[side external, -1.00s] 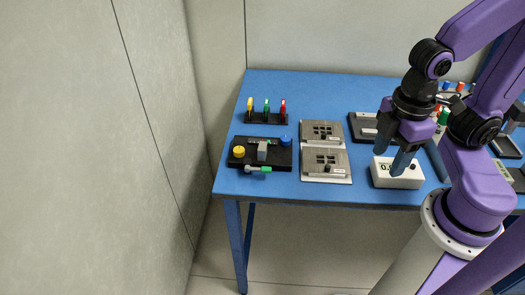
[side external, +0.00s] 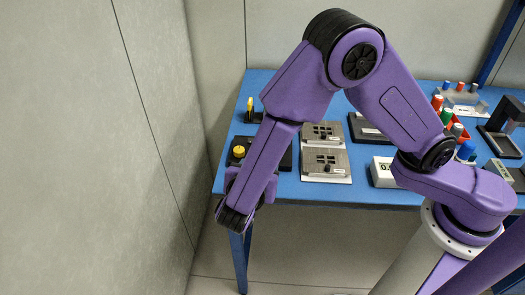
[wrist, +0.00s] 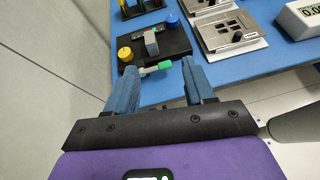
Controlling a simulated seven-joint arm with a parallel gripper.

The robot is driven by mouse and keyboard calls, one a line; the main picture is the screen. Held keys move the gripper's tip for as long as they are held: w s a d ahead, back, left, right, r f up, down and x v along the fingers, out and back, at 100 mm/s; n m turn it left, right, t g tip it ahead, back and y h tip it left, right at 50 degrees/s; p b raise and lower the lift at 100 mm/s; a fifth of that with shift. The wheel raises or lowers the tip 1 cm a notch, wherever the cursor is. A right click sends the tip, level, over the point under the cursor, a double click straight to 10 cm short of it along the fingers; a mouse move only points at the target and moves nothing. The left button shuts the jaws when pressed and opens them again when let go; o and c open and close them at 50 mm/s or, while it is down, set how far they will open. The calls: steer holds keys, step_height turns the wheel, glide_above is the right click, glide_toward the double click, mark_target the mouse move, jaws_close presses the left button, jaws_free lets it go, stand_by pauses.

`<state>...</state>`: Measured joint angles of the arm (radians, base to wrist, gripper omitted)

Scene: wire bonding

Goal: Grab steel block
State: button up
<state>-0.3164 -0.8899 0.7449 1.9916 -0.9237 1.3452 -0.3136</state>
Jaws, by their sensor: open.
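The steel block is a small grey upright block (wrist: 151,42) standing on a black fixture plate (wrist: 178,43) in the wrist view. My gripper (wrist: 158,68) is open and empty, its two blue fingers spread. The fingers point towards the fixture's near edge, and the block lies beyond the fingertips, between their lines. A green-tipped grey rod (wrist: 158,68) sticks out at the fixture's near edge, between the fingertips in the picture. In the side view my arm hides the block, the fingers and much of the fixture (side external: 284,162).
Metal plates (wrist: 232,38) and a white display box (wrist: 300,18) stand to the right. A rack with upright coloured pegs (wrist: 140,8) is behind. A wall (side external: 100,150) is left of the blue table (side external: 340,190).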

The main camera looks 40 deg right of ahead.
steer(key=shift+n+t, duration=0.4)
steer(key=shift+n, duration=0.1)
steer(key=x, duration=0.7)
steer(key=a+x, duration=0.1)
steer(key=x, duration=0.3)
steer(key=shift+w+d+f, duration=0.15)
steer(key=shift+w+f, duration=0.4)
steer(key=shift+w, duration=0.05)
steer(key=shift+a+f+x, duration=0.1)
steer(key=shift+f+x, duration=0.05)
steer(key=shift+x, duration=1.2)
steer(key=shift+a+f+x, duration=0.1)
steer(key=shift+f+x, duration=0.05)
steer(key=shift+x, duration=1.15)
jaws_close()
